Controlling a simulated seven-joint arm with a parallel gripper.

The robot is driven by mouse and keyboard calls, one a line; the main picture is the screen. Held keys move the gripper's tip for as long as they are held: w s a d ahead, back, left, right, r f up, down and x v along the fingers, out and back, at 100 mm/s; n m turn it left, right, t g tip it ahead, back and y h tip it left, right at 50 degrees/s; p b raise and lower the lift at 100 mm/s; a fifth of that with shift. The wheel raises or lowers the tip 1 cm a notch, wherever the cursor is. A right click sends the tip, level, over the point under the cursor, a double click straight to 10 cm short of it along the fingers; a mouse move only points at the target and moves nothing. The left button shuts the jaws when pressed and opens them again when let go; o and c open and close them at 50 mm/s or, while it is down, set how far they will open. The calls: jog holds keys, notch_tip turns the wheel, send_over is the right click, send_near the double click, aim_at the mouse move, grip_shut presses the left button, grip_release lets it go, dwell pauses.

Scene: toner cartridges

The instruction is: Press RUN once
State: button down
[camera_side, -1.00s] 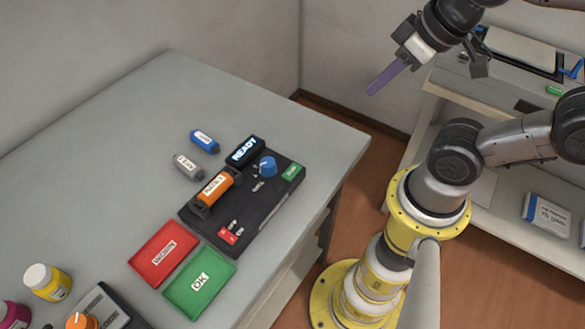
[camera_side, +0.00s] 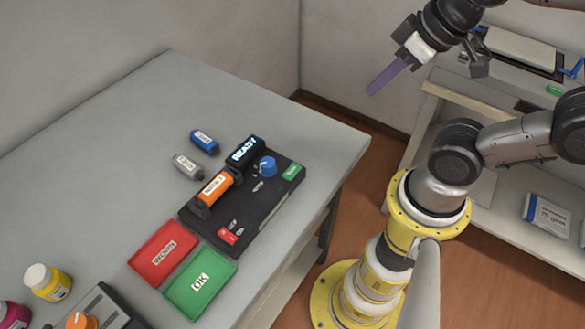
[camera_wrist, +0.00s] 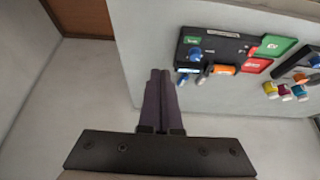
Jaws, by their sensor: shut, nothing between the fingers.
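The black test device (camera_side: 262,209) lies on the grey table; it also shows in the wrist view (camera_wrist: 228,47). Its small display (camera_side: 245,151) reads READY. A green button (camera_side: 291,173) sits at its far right corner, its label too small to read; it shows green in the wrist view (camera_wrist: 193,40). A blue knob (camera_side: 267,166) and a small red switch area (camera_side: 229,234) are on the top. An orange cartridge (camera_side: 215,188) lies in the device's holder. My gripper (camera_side: 372,92) is shut and empty, high above and right of the table; its fingers show in the wrist view (camera_wrist: 160,75).
A blue cartridge (camera_side: 204,141) and a grey cartridge (camera_side: 187,166) lie left of the device. A red WORN tray (camera_side: 150,271) and a green OK tray (camera_side: 184,304) are in front. Bottles, including a yellow one (camera_side: 50,287), stand at lower left. The table's back left is clear.

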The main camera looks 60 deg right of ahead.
jog(key=w+a+r+m+t+y, duration=0.1)
jog(key=w+a+r+t+y, duration=0.2)
jog(key=w, duration=0.4)
jog(key=m+h, duration=0.2)
jog(key=m, duration=0.5)
send_over(292, 172)
notch_tip(292, 172, down, 13)
jog(key=shift+s+r+t, duration=0.1)
jog(key=shift+s+t, duration=0.2)
jog(key=shift+s, duration=0.25)
jog(key=shift+f, duration=4.4)
